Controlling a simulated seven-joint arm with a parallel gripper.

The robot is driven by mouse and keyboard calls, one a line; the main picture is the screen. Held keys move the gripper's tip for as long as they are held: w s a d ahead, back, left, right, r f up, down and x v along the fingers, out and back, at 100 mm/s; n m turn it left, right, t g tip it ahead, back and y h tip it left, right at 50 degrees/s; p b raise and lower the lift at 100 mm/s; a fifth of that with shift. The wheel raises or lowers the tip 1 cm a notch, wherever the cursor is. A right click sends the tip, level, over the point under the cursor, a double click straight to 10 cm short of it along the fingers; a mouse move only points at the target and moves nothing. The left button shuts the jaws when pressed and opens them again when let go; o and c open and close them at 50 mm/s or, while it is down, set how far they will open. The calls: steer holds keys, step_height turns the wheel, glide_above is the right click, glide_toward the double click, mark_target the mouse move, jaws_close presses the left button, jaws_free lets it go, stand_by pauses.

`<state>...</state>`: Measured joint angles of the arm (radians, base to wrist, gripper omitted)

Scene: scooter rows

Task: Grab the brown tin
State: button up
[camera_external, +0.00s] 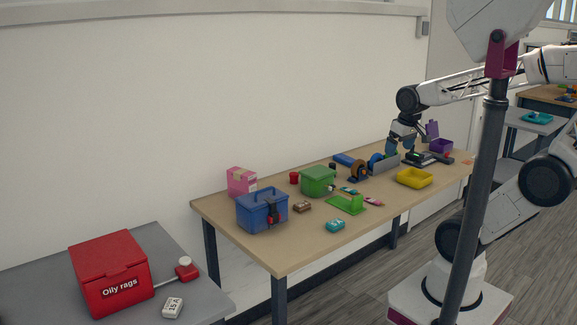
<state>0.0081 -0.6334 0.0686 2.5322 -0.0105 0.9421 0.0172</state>
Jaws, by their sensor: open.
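A small brown box-like item (302,207), which looks like the brown tin, lies on the wooden table between the blue box and the green box. My gripper (401,147) hangs over the far right part of the table, above a grey bin and some dark items. It is well to the right of the brown item and apart from it. Its jaws look open, and I see nothing held, though the fingers are small in this view.
The wooden table (285,250) holds a blue toolbox (255,212), a green box (318,179), a pink box (241,180), a green stand (347,203), a yellow tray (414,177) and a teal item (335,225). A red bin (115,270) stands on a grey table at left.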

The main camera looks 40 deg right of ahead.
stand_by(0.3)
steer(key=w+d+f+n+t+h, duration=0.1)
steer(key=w+d+f+n+h, duration=0.1)
steer(key=w+f+n+h, duration=0.5)
steer(key=n+t+y, duration=0.7)
steer(key=n+t, duration=0.3)
steer(key=n, duration=1.9)
glide_toward(302, 206)
steer(key=s, duration=0.1)
steer(key=s+d, duration=0.1)
steer(key=s+r, duration=0.1)
steer(key=shift+d+r, duration=0.1)
steer(key=shift+d, duration=0.15)
steer(key=shift+w, duration=0.1)
steer(key=shift+x, duration=3.35)
